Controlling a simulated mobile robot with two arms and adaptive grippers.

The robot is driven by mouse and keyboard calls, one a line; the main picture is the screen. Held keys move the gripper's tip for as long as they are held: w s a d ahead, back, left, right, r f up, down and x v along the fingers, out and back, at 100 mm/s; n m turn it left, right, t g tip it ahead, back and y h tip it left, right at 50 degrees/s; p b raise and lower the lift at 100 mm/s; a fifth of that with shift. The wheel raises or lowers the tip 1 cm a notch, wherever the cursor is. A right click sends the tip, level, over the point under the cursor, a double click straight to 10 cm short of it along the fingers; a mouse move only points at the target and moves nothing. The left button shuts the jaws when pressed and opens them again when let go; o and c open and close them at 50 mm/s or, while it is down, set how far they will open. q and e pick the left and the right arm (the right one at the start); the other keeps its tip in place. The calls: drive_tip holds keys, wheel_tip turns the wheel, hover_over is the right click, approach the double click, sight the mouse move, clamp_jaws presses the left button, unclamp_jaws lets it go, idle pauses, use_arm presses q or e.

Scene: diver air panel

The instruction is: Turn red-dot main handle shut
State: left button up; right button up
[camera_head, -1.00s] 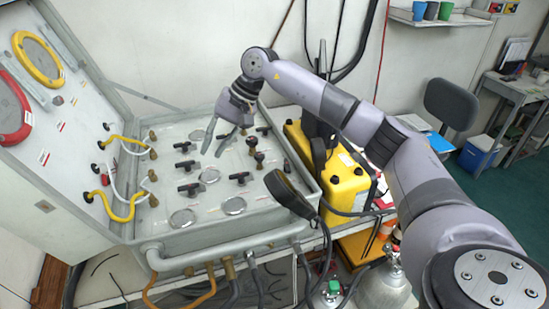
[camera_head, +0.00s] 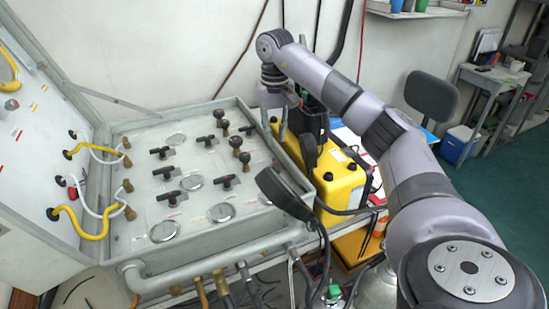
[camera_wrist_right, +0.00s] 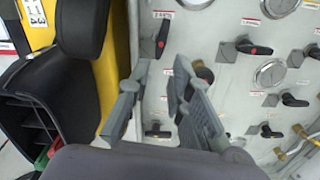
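The panel (camera_head: 137,230) lies in an open grey case, with several black T-shaped handles on it. Three stand in a left-hand column: an upper handle (camera_head: 162,152), a middle one (camera_head: 167,173) and a lower one (camera_head: 173,197). Another handle (camera_head: 227,182) sits front right. In the right wrist view, several handles show red marks, such as one handle (camera_wrist_right: 254,48) and another (camera_wrist_right: 162,36); I cannot tell which is the main one. My right gripper (camera_head: 283,104) is near the case's right rim, apart from the handles. Its fingers (camera_wrist_right: 160,82) are spread and empty. My left gripper is out of view.
A yellow box (camera_head: 340,185) stands right of the case, with a black handset (camera_head: 283,193) at the case's front right corner. Yellow hoses (camera_head: 92,228) loop at the left.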

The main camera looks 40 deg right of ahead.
sight(275, 161)
wheel_tip(275, 161, down, 8)
drive_tip(key=shift+p, duration=0.75)
clamp_jaws()
